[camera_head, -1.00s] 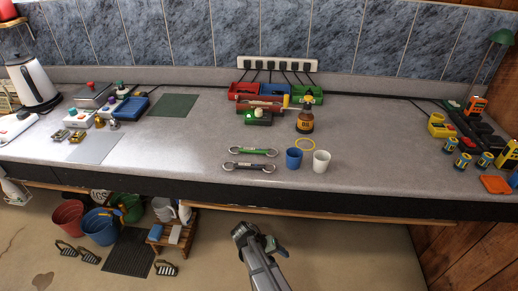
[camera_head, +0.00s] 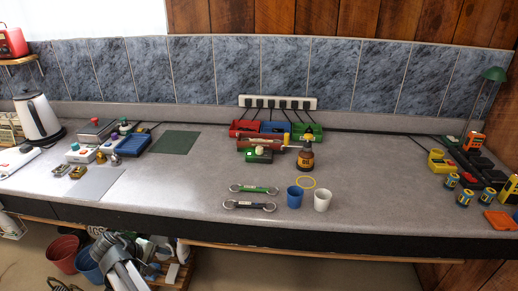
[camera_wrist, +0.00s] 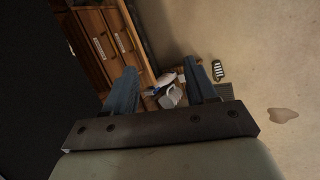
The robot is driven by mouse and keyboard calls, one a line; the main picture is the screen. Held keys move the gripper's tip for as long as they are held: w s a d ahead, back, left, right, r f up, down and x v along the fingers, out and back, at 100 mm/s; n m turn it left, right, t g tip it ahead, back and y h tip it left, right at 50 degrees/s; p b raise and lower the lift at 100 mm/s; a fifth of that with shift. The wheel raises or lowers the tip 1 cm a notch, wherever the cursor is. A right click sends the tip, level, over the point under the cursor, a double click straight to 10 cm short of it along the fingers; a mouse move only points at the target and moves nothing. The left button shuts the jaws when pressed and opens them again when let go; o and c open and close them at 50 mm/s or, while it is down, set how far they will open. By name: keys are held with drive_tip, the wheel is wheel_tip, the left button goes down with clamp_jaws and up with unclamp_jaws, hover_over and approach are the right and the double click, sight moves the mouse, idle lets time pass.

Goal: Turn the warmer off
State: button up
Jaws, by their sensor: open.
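No device is clearly marked as the warmer. My gripper (camera_head: 106,243) is in front of and below the bench's front edge at lower left, apart from these devices. In the wrist view my gripper (camera_wrist: 163,72) is open and empty, its two fingers apart, facing the floor and low shelf.
A white kettle (camera_head: 38,118) stands left of the devices. A grey sheet (camera_head: 95,184) and green mat (camera_head: 174,142) lie nearby. Wrenches (camera_head: 254,189), a blue cup (camera_head: 295,197) and a white cup (camera_head: 322,199) are at mid-bench. Buckets (camera_head: 63,254) stand below.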

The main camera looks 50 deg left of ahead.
drive_tip(key=s+a+r+n+g+y, duration=0.1)
drive_tip(key=s+a+r+n, duration=0.15)
drive_tip(key=r, duration=0.55)
drive_tip(key=s+a+r+n+y, duration=0.15)
drive_tip(key=r+n, duration=0.25)
drive_tip(key=r, duration=0.4)
drive_tip(key=s+a+r+n+g+y, duration=0.1)
drive_tip(key=a+r+n, duration=0.2)
drive_tip(key=r, duration=0.5)
drive_tip(key=w+r+n+g+y, duration=0.1)
drive_tip(key=w+r+n, duration=0.15)
drive_tip(key=r, duration=1.15)
drive_tip(key=w+r+n+g+y, duration=0.15)
drive_tip(key=r+n, duration=0.25)
drive_tip(key=r, duration=0.9)
drive_tip(key=m+g+h, duration=0.2)
drive_tip(key=m+h, duration=0.5)
drive_tip(key=m, duration=2.4)
hover_over(259, 148)
wheel_tip(259, 148, down, 16)
wheel_tip(259, 148, down, 13)
drive_tip(key=shift+r, duration=0.15)
